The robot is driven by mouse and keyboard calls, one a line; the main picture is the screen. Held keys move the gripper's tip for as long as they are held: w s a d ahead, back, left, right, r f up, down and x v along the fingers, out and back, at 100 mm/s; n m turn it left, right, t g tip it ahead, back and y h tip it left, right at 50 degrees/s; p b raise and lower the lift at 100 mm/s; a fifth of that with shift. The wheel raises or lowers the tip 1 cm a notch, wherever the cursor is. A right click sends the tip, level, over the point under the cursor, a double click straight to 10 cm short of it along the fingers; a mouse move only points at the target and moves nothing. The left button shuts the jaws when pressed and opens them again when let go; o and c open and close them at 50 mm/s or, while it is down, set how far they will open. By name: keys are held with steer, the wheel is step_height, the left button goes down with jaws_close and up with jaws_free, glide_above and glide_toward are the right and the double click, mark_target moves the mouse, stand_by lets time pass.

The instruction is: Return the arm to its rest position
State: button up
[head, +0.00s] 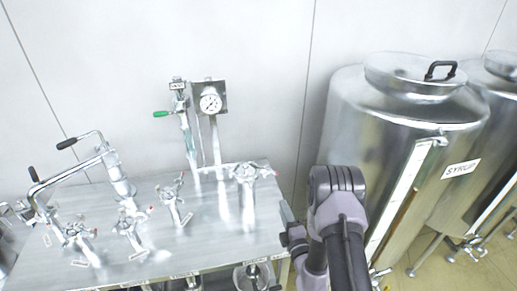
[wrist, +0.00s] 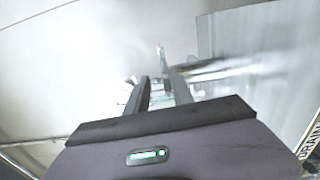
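My arm (head: 340,215) rises at the lower right of the head view, between the steel table and the large tank. My gripper (wrist: 159,77) shows in the wrist view with its two dark fingers apart. In the head view the gripper's fingers are hidden or too small to make out clearly; the dark end of the arm is close to the table's right edge.
The steel table (head: 205,232) carries several valves and a pressure gauge (head: 210,103). A valve with a green handle (head: 163,114) stands at its back. A steel tank (head: 385,120) labelled SYRUP stands close to the arm's right. The wall above the table is bare.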

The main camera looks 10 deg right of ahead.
steer(key=a+r+n+g+y+b, duration=0.3)
steer(key=a+r+n+y+b, duration=0.2)
steer(key=a+r+n+y, duration=0.9)
steer(key=s+a+r+n+g+y+b, duration=0.1)
steer(key=s+a+r+n+g+b, duration=0.25)
steer(key=s+a+n+g, duration=0.85)
steer(key=s+d+f+n+g+h+b, duration=0.1)
steer(key=s+d+f+n+h+b, duration=0.15)
steer(key=s+n, duration=0.5)
steer(key=s+d+f+n+g+h+b, duration=0.1)
steer(key=s+f+n+h+b, duration=0.1)
steer(key=s+n+h, duration=0.5)
steer(key=s+d+f+n+t+h+b, duration=0.1)
steer(key=s+d+n+t+h+b, duration=0.1)
steer(key=d+n, duration=0.2)
steer(key=s+d+f+n+t+h+b, duration=0.1)
steer(key=d+n, duration=0.3)
steer(key=d, duration=0.5)
steer(key=shift+s+f+t+h+b, duration=0.3)
steer(key=shift+s+t+h+b, duration=0.15)
steer(key=shift+s+t+h, duration=0.4)
